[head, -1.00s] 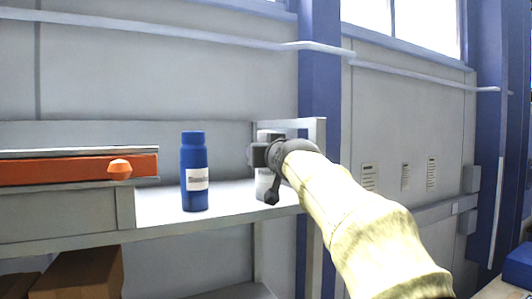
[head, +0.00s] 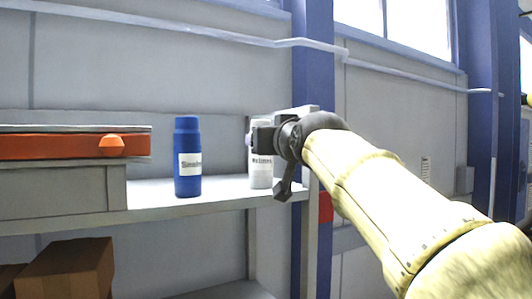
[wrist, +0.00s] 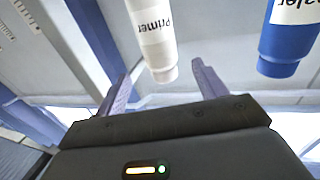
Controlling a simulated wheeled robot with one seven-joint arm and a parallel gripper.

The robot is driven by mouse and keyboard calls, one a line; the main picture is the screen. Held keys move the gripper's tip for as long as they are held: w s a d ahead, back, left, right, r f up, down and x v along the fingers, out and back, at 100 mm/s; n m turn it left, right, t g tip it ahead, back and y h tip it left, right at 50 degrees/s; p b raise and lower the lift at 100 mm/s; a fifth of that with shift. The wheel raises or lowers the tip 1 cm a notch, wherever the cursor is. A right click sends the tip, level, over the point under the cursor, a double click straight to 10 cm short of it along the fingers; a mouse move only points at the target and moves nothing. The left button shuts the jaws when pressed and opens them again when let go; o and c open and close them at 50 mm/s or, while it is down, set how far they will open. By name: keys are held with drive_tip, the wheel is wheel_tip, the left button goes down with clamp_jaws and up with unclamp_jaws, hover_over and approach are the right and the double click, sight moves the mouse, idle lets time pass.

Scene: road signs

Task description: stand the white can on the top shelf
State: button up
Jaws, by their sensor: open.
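The white can (head: 261,176) stands upright on the white shelf board (head: 150,192), near its right end. My gripper (head: 256,137) is in front of the can's upper part and hides some of it. In the wrist view the can (wrist: 152,38) carries a "Primer" label, and its narrower capped end points toward my open gripper (wrist: 160,85). The two fingers show on either side of that end, with visible gaps, and nothing is gripped.
A blue bottle (head: 187,160) stands left of the can on the same board. An orange-fronted case (head: 60,146) lies further left on a grey block. A brown box (head: 68,270) is below. A shelf post (head: 311,200) rises just right of the can.

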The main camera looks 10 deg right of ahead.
drive_tip(key=shift+s, duration=1.05)
drive_tip(key=shift+d, duration=0.1)
